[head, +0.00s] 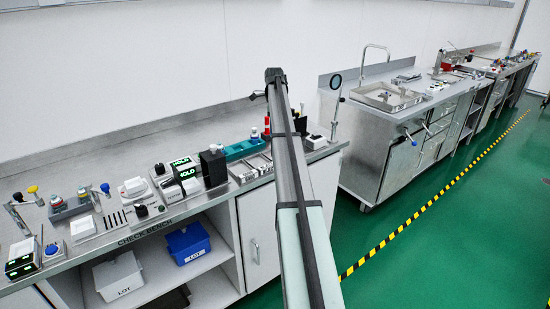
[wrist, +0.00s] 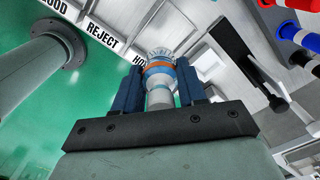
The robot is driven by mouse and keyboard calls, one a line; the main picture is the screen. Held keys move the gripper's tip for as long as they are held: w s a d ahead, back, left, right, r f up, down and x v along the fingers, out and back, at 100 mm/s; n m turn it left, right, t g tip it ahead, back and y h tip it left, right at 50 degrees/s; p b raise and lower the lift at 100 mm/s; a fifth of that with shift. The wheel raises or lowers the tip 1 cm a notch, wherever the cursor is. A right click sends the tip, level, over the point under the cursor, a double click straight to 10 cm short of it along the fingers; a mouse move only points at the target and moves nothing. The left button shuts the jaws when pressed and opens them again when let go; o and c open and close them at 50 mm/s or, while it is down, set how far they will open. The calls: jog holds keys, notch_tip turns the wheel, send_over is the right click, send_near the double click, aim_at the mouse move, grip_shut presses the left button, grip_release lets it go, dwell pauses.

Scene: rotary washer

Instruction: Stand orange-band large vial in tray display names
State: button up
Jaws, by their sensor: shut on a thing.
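In the wrist view, my gripper (wrist: 160,72) is shut on the orange-band large vial (wrist: 160,66). The vial is clear and pale, with an orange band and some blue near its top, held between the dark blue fingers. A strip with the labels GOOD, REJECT and a partly hidden HO... (wrist: 103,36) lies beyond the fingers at upper left. In the head view, a grey metal tray (head: 249,168) sits at the bench front, left of my arm. My gripper and the vial cannot be made out in the head view.
A teal rack (head: 241,149) and a tall black box (head: 213,167) stand close to the tray. Red, blue and white capped tubes (wrist: 298,35) show at the wrist view's right. Several small devices crowd the left bench front; its back strip is clear.

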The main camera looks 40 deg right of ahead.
jog(key=shift+w+d+m, duration=0.2)
jog(key=shift+m, duration=0.3)
jog(key=shift+f, duration=5)
jog(key=shift+f, duration=0.15)
jog(key=o, duration=1.1)
jog(key=shift+o, duration=0.2)
notch_tip(320, 180, up, 12)
jog(key=shift+r, duration=0.2)
